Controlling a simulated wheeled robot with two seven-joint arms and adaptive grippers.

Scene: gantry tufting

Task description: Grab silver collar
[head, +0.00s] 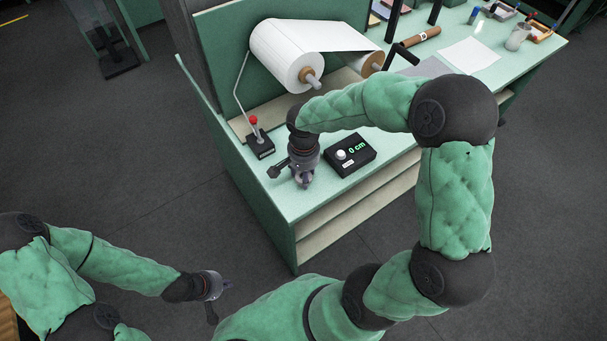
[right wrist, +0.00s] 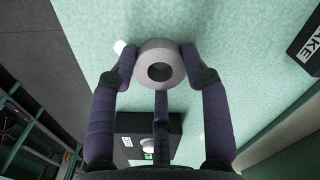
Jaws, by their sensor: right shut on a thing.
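The silver collar (right wrist: 149,48), a grey ring with a dark hole, is between the fingers of my right gripper (right wrist: 160,70) in the right wrist view. The side fingers touch it left and right, and a middle finger reaches its near edge. In the head view my right gripper (head: 303,178) points down over the green bench top, between the lever box and the display box; the collar cannot be made out clearly there. My left gripper (head: 221,298) is empty, low over the floor in front of the bench, with its fingers spread.
The red-knobbed lever box (head: 260,146) stands left of my right gripper, and the black display box (head: 350,155) reading "0 cm" stands close on its right. A white roll (head: 284,50) is mounted behind. The bench's front edge (head: 345,198) is near. Tools and paper lie farther right.

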